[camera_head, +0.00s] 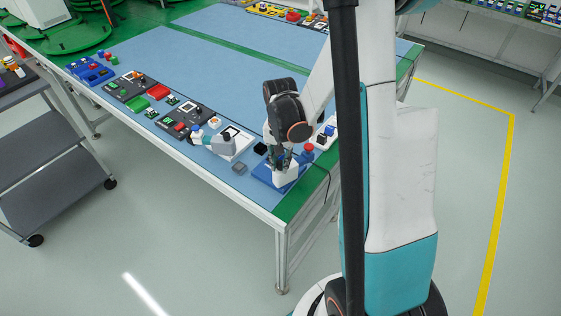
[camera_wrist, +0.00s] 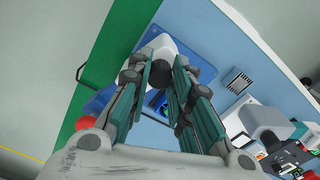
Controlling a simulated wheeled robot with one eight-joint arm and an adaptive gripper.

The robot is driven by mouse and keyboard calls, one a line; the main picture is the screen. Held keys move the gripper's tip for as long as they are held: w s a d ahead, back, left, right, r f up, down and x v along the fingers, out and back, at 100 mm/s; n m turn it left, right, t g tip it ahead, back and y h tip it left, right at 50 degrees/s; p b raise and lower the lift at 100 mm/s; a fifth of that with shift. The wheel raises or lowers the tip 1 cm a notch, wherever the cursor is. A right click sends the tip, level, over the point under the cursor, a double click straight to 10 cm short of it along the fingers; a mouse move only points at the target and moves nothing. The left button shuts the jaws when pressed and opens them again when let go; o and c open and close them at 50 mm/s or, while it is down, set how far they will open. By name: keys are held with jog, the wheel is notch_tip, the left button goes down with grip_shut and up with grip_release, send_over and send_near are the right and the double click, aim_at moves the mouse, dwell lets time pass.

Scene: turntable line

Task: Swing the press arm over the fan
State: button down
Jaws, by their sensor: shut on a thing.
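The press arm (camera_wrist: 160,42) is white with a dark round head, and stands on a blue base (camera_head: 263,172) near the table's front corner. It also shows in the head view (camera_head: 287,177). My gripper (camera_wrist: 168,72) reaches down from above with its fingers on either side of the head, shut on the press arm. In the head view my gripper (camera_head: 281,157) covers part of the press. A dark round part with a blue-green rim, perhaps the fan (camera_wrist: 156,99), shows between the fingers in the wrist view; I cannot tell surely.
A grey finned block (camera_head: 239,168) lies left of the base. A second white device with a grey head (camera_head: 222,144) stands farther left. A red button (camera_head: 309,147) is at the right. Several coloured parts line the table's front edge. The blue mat (camera_head: 210,75) behind is clear.

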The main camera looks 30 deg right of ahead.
jog(key=n+b, duration=0.1)
jog(key=n, duration=0.5)
jog(key=n+b, duration=0.1)
jog(key=n, duration=0.5)
jog(key=shift+n, duration=0.3)
dwell(0.4)
jog(key=c, duration=1.4)
grip_release()
jog(key=shift+r, duration=0.1)
notch_tip(320, 180, up, 12)
jog(key=shift+f, duration=0.1)
jog(key=shift+a, duration=0.1)
